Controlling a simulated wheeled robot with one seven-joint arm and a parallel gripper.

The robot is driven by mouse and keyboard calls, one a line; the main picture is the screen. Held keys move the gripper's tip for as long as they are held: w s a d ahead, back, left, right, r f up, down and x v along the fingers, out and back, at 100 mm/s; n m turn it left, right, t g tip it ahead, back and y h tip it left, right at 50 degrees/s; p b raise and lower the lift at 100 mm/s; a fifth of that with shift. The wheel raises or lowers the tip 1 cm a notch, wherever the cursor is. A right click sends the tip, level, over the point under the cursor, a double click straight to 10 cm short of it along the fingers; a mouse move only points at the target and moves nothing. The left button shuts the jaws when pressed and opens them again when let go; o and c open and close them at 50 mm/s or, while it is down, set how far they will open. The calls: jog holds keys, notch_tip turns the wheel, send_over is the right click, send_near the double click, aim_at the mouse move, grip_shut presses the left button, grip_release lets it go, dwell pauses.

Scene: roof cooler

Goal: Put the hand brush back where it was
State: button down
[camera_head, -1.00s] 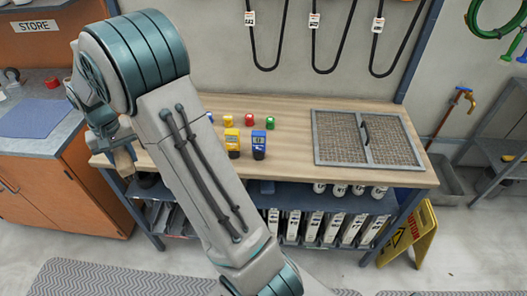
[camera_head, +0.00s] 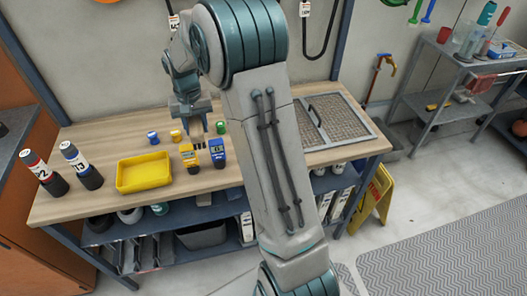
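I cannot pick out the hand brush with certainty in this view. My gripper (camera_head: 193,128) points down over the workbench (camera_head: 105,135), just behind the yellow and blue meters. It is small and partly hidden by the meters and my arm, so I cannot tell whether its fingers are apart or hold anything. My arm crosses the middle of the view and hides part of the bench.
A yellow tray (camera_head: 144,172) and two labelled bottles (camera_head: 80,165) stand left on the bench. The yellow meter (camera_head: 190,158) and blue meter (camera_head: 217,153) are near my gripper. A mesh panel (camera_head: 340,122) lies right. A grey cart (camera_head: 450,45) and yellow caution sign (camera_head: 375,195) stand farther right.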

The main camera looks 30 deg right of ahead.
jog(key=s+d+f+b, duration=0.2)
jog(key=d, duration=1.1)
jog(key=s+d+f+b, duration=0.1)
jog(key=d+f+b, duration=0.1)
jog(key=d, duration=1.1)
jog(key=a+f, duration=0.2)
jog(key=a, duration=0.1)
jog(key=a+f+p, duration=0.1)
jog(key=a+f, duration=0.1)
jog(key=a, duration=0.2)
jog(key=w+a+f+p, duration=0.1)
jog(key=a+f, duration=0.2)
jog(key=a, duration=0.1)
jog(key=shift+a, duration=0.15)
jog(key=shift+s+f+p, duration=0.1)
jog(key=shift+f+p, duration=0.45)
jog(key=shift+f, duration=1.55)
jog(key=shift+f, duration=0.25)
jog(key=c, duration=0.9)
grip_release()
jog(key=shift+r, duration=0.1)
jog(key=shift+r, duration=0.1)
